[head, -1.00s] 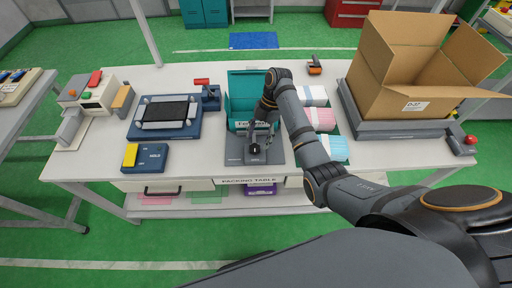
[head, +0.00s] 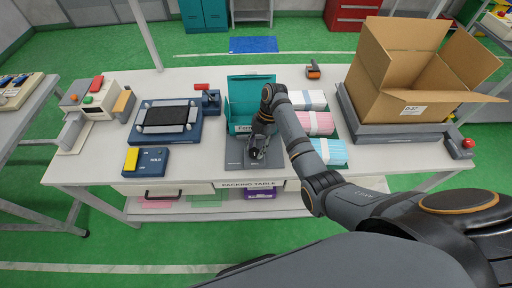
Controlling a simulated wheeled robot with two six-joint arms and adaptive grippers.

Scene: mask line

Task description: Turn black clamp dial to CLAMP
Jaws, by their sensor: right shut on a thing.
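The black clamp dial (head: 255,155) sits on a dark grey plate (head: 234,157) at the front middle of the white table. My right gripper (head: 257,151) reaches down over the dial and is shut on it, covering most of it. The dial's pointer and the lettering around it are too small or hidden to read. A teal open box (head: 250,84) stands on the plate just behind the gripper. My left gripper is not in view.
Packs of white, pink and blue masks (head: 314,122) lie right of my wrist. A large open carton (head: 402,75) stands on a grey base further right. A blue device (head: 168,118) and a box with a yellow button (head: 147,160) stand left.

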